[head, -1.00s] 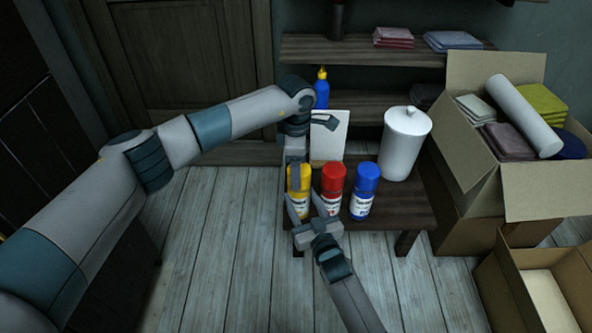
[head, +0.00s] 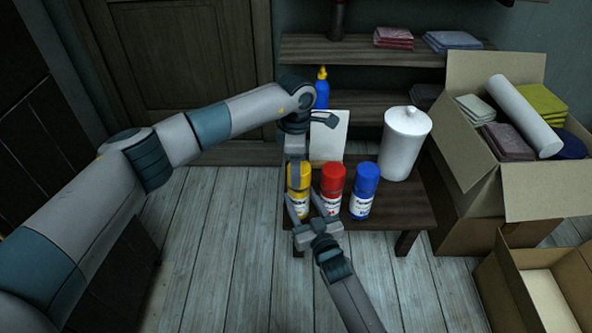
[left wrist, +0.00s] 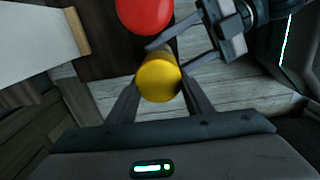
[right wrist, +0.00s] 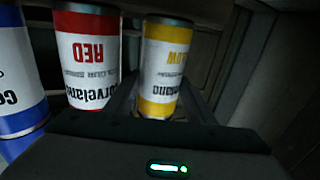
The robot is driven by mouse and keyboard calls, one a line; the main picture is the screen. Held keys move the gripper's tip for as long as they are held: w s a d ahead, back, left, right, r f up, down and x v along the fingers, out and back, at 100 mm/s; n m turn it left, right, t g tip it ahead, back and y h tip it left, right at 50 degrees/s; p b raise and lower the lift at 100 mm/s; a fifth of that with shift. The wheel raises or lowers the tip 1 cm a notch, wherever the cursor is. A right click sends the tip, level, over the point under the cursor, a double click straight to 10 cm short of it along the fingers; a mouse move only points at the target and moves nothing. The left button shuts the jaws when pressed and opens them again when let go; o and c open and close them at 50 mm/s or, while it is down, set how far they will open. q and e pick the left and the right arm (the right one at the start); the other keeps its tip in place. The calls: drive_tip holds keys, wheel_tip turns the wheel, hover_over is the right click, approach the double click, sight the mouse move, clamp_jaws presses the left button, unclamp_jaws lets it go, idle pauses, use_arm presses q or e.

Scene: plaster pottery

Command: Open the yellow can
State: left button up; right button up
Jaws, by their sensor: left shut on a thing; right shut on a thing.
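The yellow can (head: 299,183) stands upright at the left of the small dark table, partly hidden by both grippers. My left gripper (head: 298,172) comes from above and is shut on the can's yellow cap, which shows between its fingers in the left wrist view (left wrist: 158,80). My right gripper (head: 304,208) comes from the front and is shut on the can's body, with the label facing it in the right wrist view (right wrist: 163,75). The cap appears seated on the body; I see no gap.
A red can (head: 333,183) stands close at the right of the yellow can, then a blue can (head: 364,190). Behind are a white lidded jar (head: 403,145), a white board (head: 328,135) and a blue bottle (head: 321,92). Cardboard boxes (head: 540,185) stand at the right.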

use_arm(q)
drive_tip(key=shift+r, duration=0.65)
drive_tip(key=shift+r, duration=0.25)
drive_tip(key=shift+r, duration=1.9)
use_arm(e)
drive_tip(key=o, duration=1.6)
use_arm(q)
wheel_tip(320, 180, up, 4)
drive_tip(key=p, duration=0.3)
drive_tip(key=shift+f+p, duration=0.15)
drive_tip(key=shift+p, duration=0.2)
use_arm(e)
drive_tip(key=shift+v, duration=6)
